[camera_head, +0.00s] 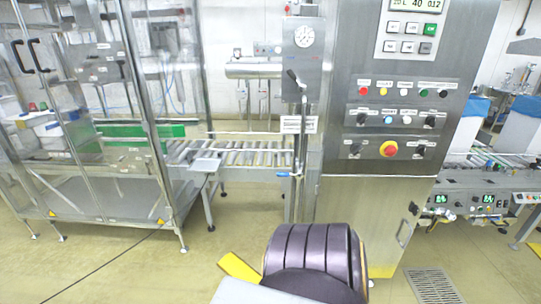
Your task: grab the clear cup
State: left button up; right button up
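I see no clear cup in the head view. Neither of my grippers can be made out in this view. A dark purple, ribbed, rounded shape (312,250) fills the bottom middle, with a yellow piece (238,268) at its left. I cannot tell whether this shape is part of my own body.
A tall steel control cabinet (365,215) with buttons stands right of centre. A roller conveyor (245,155) runs left of it to a clear-panelled machine (90,190). Another control panel (490,200) is at the right. The floor (150,270) at the lower left is open.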

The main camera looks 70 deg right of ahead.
aim_at(249, 156)
jog(key=z, duration=2.2)
